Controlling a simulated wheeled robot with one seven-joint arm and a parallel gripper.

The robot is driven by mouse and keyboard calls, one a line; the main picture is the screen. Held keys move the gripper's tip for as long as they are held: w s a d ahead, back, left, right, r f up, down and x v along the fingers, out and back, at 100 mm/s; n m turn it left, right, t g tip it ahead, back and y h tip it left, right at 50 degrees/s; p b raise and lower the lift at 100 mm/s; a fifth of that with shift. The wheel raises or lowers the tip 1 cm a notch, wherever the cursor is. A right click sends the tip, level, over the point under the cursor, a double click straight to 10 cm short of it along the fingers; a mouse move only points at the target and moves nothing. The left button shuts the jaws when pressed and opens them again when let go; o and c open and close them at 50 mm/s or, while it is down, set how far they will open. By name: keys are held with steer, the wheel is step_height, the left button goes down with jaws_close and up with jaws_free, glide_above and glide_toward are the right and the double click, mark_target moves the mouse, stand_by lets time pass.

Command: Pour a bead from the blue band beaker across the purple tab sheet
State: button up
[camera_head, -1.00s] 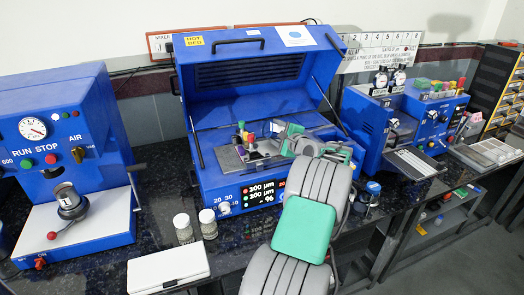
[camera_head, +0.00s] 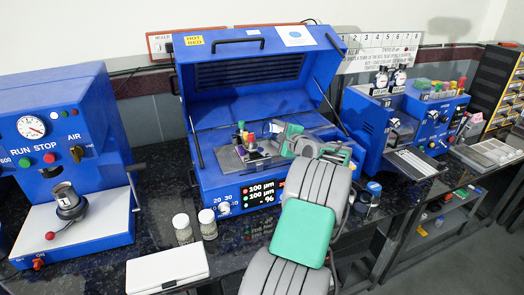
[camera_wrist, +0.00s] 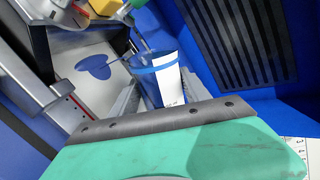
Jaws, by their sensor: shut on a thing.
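My gripper (camera_wrist: 158,94) is shut on the blue band beaker (camera_wrist: 148,84), a clear cup with a blue band and a white label, in the wrist view. The beaker is held over the coater bed and looks tilted. A dark blue two-lobed patch (camera_wrist: 94,67) lies on a pale sheet (camera_wrist: 88,90) left of the beaker, and a thin blue streak shows between patch and beaker. I cannot make out a purple tab on this sheet. In the head view my gripper (camera_head: 276,140) is over the bed, and the beaker is hard to tell there.
The blue coater (camera_head: 215,185) has its lid (camera_head: 250,75) propped open behind my gripper. Colored-top items (camera_head: 241,130) stand close on the bed's left. Two jars (camera_head: 207,222) and a white box (camera_head: 167,268) are in front. A blue press (camera_head: 60,150) stands left, other blue machines (camera_head: 372,125) right.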

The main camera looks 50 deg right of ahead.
steer(key=shift+f+b, duration=0.1)
steer(key=shift+b, duration=0.3)
stand_by(0.6)
steer(key=shift+a+n, duration=0.1)
steer(key=shift+n, duration=0.3)
stand_by(0.5)
